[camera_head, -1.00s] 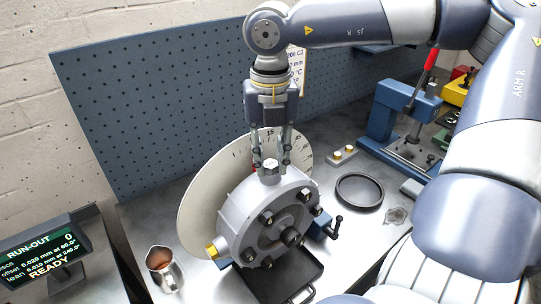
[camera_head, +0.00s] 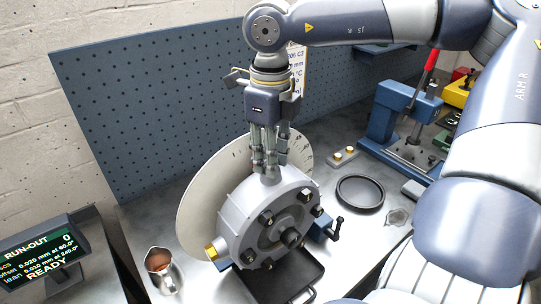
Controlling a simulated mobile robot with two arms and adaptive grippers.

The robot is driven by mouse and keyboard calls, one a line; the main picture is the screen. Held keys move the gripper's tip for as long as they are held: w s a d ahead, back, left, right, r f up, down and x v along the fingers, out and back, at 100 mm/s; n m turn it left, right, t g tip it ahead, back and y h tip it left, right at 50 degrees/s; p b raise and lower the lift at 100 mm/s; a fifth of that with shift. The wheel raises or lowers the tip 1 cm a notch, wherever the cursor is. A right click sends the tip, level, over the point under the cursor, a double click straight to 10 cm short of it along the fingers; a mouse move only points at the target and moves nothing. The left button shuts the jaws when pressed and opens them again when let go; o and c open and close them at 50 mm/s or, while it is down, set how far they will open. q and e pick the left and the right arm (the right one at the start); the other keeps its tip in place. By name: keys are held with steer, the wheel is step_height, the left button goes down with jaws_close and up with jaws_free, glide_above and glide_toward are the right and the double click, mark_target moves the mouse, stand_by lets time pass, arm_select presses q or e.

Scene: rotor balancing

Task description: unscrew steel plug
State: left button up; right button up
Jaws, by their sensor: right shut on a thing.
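The grey round housing (camera_head: 238,211) stands upright in front of a pale graduated disc (camera_head: 196,203), with several bolts on its face. The steel plug (camera_head: 271,178) sits at the top of the housing's rim, largely hidden behind the fingers. My right gripper (camera_head: 270,168) points straight down from above and is shut on the steel plug. I cannot tell whether the plug has risen out of the housing. A brass fitting (camera_head: 211,251) shows at the housing's lower left. My left gripper is not in view.
A dark pan (camera_head: 275,281) lies under the housing. A metal jug (camera_head: 162,268) stands at the left, near the run-out display (camera_head: 42,259). A round black dish (camera_head: 360,191) and a blue press (camera_head: 390,115) are at the right. A blue pegboard (camera_head: 140,110) stands behind.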

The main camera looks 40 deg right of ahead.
steer(key=n, duration=0.5)
steer(key=shift+n, duration=1.2)
steer(key=shift+n, duration=1.1)
steer(key=n+p, duration=0.1)
steer(key=n, duration=0.3)
steer(key=shift+n, duration=0.3)
steer(key=n, duration=0.5)
steer(key=n+p, duration=0.1)
steer(key=n, duration=0.3)
steer(key=shift+r+n, duration=0.1)
steer(key=shift+n, duration=1.2)
